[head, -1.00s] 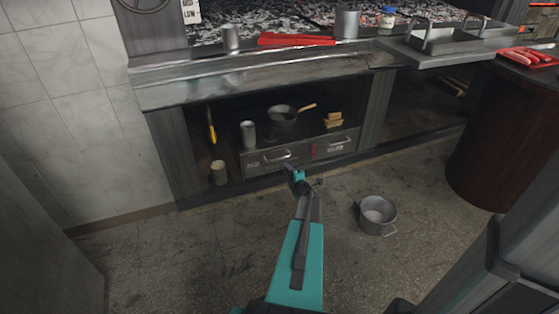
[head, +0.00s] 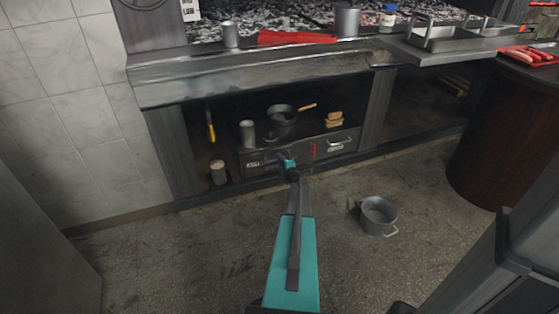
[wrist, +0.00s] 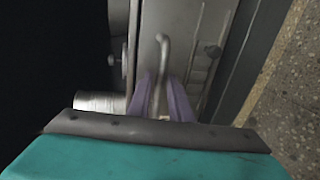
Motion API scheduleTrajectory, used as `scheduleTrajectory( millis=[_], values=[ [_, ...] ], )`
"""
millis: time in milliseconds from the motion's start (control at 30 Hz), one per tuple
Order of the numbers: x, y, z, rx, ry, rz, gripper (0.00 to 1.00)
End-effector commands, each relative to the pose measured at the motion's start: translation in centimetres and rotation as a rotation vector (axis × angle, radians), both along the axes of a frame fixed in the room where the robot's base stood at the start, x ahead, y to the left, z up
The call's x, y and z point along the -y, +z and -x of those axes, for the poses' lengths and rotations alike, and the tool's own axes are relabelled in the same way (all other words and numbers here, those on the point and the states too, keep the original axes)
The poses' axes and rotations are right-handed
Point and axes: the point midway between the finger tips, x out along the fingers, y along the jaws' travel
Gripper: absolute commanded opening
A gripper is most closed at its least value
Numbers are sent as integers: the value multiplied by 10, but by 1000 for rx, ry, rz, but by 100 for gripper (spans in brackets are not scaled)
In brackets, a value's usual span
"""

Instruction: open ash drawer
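Two grey metal drawers sit side by side low under the grill counter. The left drawer (head: 256,171) has a small label and a bar handle, now largely hidden behind my gripper. The right drawer (head: 345,148) has its own bar handle (head: 339,142). Both look shut. I cannot read the labels to tell which is the ash drawer. My gripper (head: 288,161) is at the left drawer's front. In the wrist view the open purple fingers (wrist: 160,97) lie on either side of the drawer handle (wrist: 163,55); I cannot tell whether they touch it.
A pan (head: 282,114), a metal cup (head: 247,133) and sponge-like blocks (head: 334,119) stand above the drawers. Another cup (head: 218,172) stands left of them. A grey pot (head: 378,214) is on the floor to the right. The floor left of my arm is clear.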

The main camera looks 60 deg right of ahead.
Motion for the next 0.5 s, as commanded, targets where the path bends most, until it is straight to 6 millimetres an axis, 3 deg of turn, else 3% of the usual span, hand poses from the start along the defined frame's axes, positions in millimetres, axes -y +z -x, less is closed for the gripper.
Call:
scheduleTrajectory(
  millis=[500],
  values=[
    [7,-2,-10,0,0,0,18]
  ],
)
